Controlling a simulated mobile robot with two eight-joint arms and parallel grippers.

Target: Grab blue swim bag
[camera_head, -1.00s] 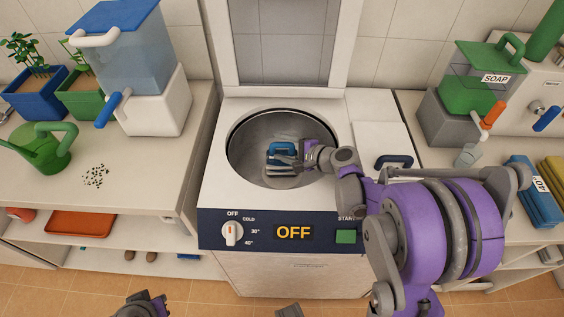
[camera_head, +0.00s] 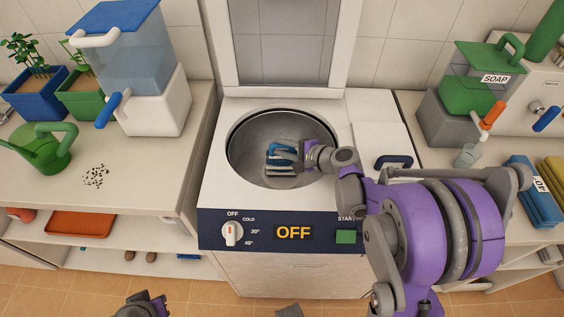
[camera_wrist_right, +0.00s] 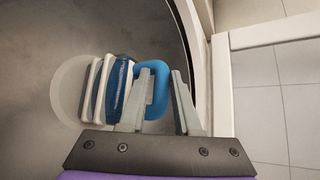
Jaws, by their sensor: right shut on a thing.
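The blue swim bag (camera_head: 282,150) is inside the round drum of the top-loading washer (camera_head: 215,190). In the right wrist view the bag (camera_wrist_right: 112,88) shows blue and white layers with a bright blue handle loop. My right gripper (camera_head: 298,157) reaches into the drum from the right. In the right wrist view its two fingers (camera_wrist_right: 165,95) sit around one side of the handle loop, shut on it. The bag's underside is hidden. Part of my left gripper (camera_head: 143,305) shows at the bottom edge, away from the washer; its fingertips are not clear.
The washer lid (camera_head: 284,45) stands open behind the drum. Its panel display (camera_head: 293,233) reads OFF. A watering can (camera_head: 38,150) and a blue-lidded dispenser (camera_head: 135,60) are on the left counter. A soap dispenser (camera_head: 470,95) and folded blue cloths (camera_head: 535,190) are on the right counter.

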